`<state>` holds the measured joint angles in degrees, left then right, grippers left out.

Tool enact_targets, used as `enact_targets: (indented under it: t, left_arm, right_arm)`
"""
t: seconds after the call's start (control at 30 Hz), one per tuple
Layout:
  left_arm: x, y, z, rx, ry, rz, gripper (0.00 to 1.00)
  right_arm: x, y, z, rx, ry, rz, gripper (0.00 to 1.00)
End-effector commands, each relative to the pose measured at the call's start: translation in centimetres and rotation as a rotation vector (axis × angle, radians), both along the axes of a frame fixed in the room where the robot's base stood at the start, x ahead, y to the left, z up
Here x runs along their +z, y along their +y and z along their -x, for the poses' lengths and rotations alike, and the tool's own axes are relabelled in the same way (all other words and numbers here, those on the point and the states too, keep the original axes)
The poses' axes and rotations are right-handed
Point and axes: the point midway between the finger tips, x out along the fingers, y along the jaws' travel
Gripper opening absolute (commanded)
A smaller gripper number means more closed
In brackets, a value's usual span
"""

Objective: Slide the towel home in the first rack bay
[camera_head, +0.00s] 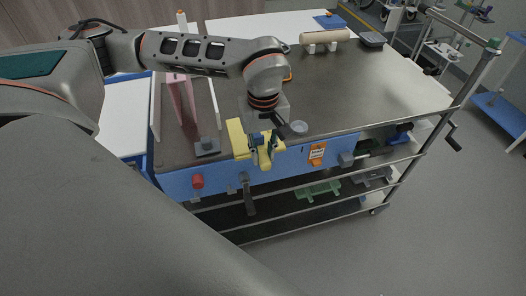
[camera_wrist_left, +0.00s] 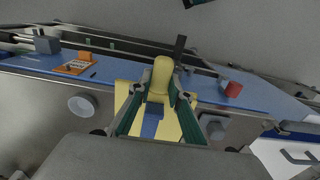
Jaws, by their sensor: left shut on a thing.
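My left gripper (camera_head: 262,150) is shut on a yellow piece (camera_head: 238,140), which I take to be the towel, above the front edge of the dark cart top. In the left wrist view the yellow piece (camera_wrist_left: 161,80) is between the two fingers (camera_wrist_left: 158,104), with a wider yellow part and a blue patch below. Upright pieces on the cart's left side may be the rack: a pink upright (camera_head: 182,98) and a thin white divider (camera_head: 215,100). I cannot tell which bay is first. The yellow piece is apart from them, to their right. My right gripper is not in view.
A grey block (camera_head: 207,146) and a clear round cup (camera_head: 299,127) stand near the front edge. A red knob (camera_head: 197,181) and an orange label (camera_head: 317,153) are on the blue front. A beige roll (camera_head: 325,36) lies at the back. The cart top's right side is clear.

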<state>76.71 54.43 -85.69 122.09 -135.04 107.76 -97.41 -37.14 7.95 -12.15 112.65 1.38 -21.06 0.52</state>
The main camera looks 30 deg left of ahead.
Motion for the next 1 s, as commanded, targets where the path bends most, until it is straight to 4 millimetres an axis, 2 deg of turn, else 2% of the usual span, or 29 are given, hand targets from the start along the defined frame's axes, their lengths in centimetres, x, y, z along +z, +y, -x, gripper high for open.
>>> enact_targets:
  t: [0.37, 1.0]
  left_arm:
    - [0.1, 0.5, -0.5, 0.003, -0.001, 0.000, 0.00]
    - [0.1, 2.6, -2.3, 0.002, -0.001, 0.000, 0.00]
  right_arm:
    - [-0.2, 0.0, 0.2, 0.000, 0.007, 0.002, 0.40]
    - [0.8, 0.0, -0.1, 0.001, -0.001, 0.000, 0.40]
